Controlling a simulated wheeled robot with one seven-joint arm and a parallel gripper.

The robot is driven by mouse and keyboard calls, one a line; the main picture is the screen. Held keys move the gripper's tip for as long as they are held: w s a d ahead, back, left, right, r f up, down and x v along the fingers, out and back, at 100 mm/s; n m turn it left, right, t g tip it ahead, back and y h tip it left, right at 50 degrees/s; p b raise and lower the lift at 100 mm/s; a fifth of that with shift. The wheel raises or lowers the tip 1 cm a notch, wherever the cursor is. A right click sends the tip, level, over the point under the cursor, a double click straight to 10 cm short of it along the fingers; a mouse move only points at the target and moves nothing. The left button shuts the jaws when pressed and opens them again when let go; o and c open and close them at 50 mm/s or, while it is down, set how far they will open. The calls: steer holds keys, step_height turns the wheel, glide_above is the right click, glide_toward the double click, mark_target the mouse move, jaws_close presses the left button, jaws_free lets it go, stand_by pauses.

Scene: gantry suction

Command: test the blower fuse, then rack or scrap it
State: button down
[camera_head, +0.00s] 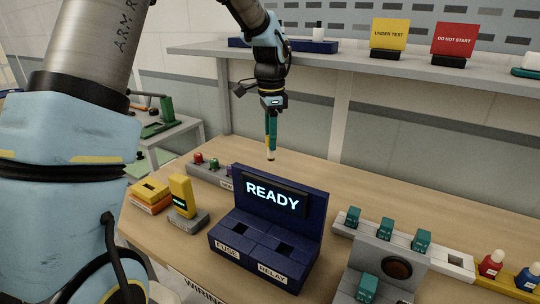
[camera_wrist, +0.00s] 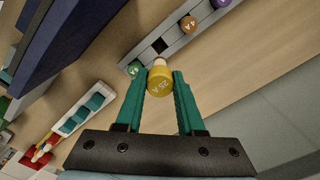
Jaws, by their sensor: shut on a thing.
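My gripper (camera_head: 271,150) hangs above the wooden bench, behind the tester, with its teal fingers pointing down. In the wrist view my gripper (camera_wrist: 160,85) is shut on a yellow fuse (camera_wrist: 160,82) marked 25 A, with a pale end. The dark blue tester (camera_head: 270,215) shows READY on its screen. Its FUSE socket (camera_head: 248,229) and RELAY socket (camera_head: 285,247) look empty. A grey fuse rack (camera_head: 226,180) lies left of the tester and holds red, green and purple fuses. The wrist view shows an empty square hole (camera_wrist: 158,45) in this rack, between green and orange fuses.
A yellow device (camera_head: 182,195) on a grey base and yellow-orange boxes (camera_head: 150,195) stand left of the tester. A white rack with teal relays (camera_head: 387,226) and a grey block with a round dark button (camera_head: 396,268) stand right. The shelf (camera_head: 350,62) carries signs.

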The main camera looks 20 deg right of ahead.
mark_target(271, 160)
steer(key=shift+f+b, duration=0.8)
steer(key=shift+f, duration=1.85)
steer(key=shift+r, duration=0.1)
steer(key=shift+f+b, duration=0.85)
steer(key=shift+f, duration=1.2)
steer(key=shift+f, duration=0.2)
steer(key=shift+f+b, duration=1.35)
steer(key=shift+f, duration=0.85)
steer(key=shift+c, duration=2.2)
jaws_free()
steer(key=shift+r, duration=0.1)
